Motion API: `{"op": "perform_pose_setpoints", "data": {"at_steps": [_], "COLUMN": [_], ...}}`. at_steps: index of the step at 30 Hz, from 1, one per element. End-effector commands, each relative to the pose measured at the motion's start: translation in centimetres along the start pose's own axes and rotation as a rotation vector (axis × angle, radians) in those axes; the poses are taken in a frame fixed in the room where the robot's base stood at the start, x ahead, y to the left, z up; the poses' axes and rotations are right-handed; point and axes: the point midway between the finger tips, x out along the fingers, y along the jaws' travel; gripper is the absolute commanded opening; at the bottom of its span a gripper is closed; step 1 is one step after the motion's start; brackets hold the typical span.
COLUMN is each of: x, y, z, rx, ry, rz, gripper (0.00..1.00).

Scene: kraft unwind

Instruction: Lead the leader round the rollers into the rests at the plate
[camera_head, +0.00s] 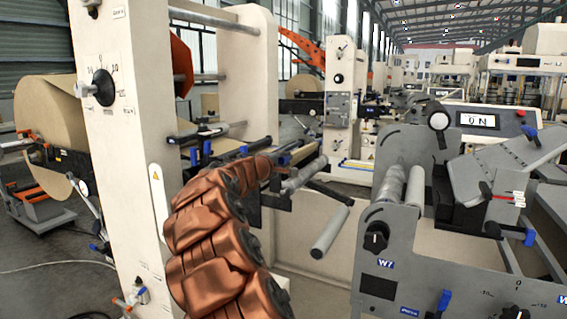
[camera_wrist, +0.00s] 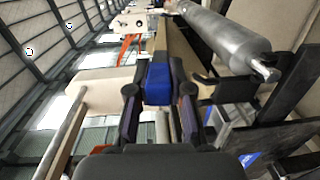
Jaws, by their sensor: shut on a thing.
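In the wrist view my gripper (camera_wrist: 157,92) has its two dark fingers closed on the sides of a blue block (camera_wrist: 158,84). A tan bar or strip (camera_wrist: 178,50), perhaps the leader's end, runs away behind the block; how they join is hidden. A grey roller (camera_wrist: 225,38) lies right of it, apart from the fingers. In the head view my copper arm hides most of the gripper, and a tan strip (camera_head: 302,153) shows beyond it. Grey rollers are near the arm's end (camera_head: 304,174), lower down (camera_head: 331,231) and at the right machine (camera_head: 390,186). A tilted grey plate (camera_head: 512,158) stands at right.
A large kraft roll (camera_head: 42,112) hangs at left behind a cream upright (camera_head: 120,150) with a black knob. The grey side frame (camera_head: 420,250) of the right machine stands close in front. A narrow gap lies between the uprights and this frame.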

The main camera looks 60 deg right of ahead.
Motion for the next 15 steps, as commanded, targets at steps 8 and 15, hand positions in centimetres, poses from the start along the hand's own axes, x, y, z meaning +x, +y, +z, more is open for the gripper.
{"op": "perform_pose_setpoints", "data": {"at_steps": [8, 15], "x": [0.04, 0.07], "y": [-0.43, -0.65], "z": [0.02, 0.01], "rx": [0.001, 0.002], "ry": [-0.01, -0.017], "rz": [0.016, 0.029], "gripper": [0.0, 0.0]}}
